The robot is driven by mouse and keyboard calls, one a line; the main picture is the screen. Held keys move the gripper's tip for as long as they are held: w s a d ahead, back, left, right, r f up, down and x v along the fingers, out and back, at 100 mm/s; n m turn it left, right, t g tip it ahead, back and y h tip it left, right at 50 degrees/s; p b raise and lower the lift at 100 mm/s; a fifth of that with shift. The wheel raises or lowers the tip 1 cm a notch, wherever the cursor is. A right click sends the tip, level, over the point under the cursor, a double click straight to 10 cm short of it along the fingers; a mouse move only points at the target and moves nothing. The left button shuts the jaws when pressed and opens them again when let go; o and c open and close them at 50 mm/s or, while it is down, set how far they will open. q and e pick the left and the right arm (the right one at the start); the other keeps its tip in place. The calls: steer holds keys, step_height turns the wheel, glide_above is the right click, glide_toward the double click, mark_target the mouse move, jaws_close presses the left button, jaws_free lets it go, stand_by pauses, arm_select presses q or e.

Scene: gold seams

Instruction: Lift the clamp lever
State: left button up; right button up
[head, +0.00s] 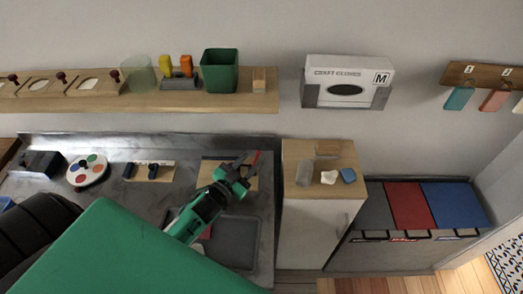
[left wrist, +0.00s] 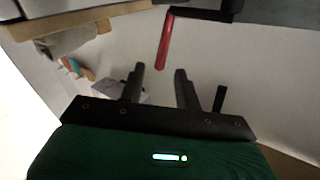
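The clamp lever is a thin red handle (left wrist: 165,42) joined to a dark clamp part (left wrist: 205,14) at the top of the left wrist view. Its free end points towards the gap between my left fingertips. In the head view the red lever (head: 255,158) shows just beyond my left gripper (head: 239,165), over a light board (head: 210,171) on the grey bench. My left gripper (left wrist: 159,72) is open with nothing between its fingers. I cannot tell whether it touches the lever. My arm hides most of the clamp in the head view. My right gripper is not in view.
A grey tray (head: 236,243) lies on the bench below the gripper. A cabinet (head: 316,215) with small blocks stands to the right. A wooden shelf (head: 190,104) with a green bin (head: 219,70) runs above. A round coloured disc (head: 88,170) sits at the left.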

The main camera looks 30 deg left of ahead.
mark_target(257, 155)
arm_select(q)
steer(key=shift+w+d+r, duration=0.1)
steer(key=shift+w+r, duration=0.1)
steer(key=shift+w, duration=0.2)
steer(key=w, duration=0.1)
steer(key=w+p, duration=0.1)
steer(key=w, duration=0.3)
steer(key=shift+w+d+f+p, duration=0.1)
steer(key=shift+w+d+p, duration=0.1)
steer(key=shift+d+p, duration=0.2)
steer(key=shift+w, duration=0.4)
steer(key=shift+w+d, duration=0.1)
jaws_close()
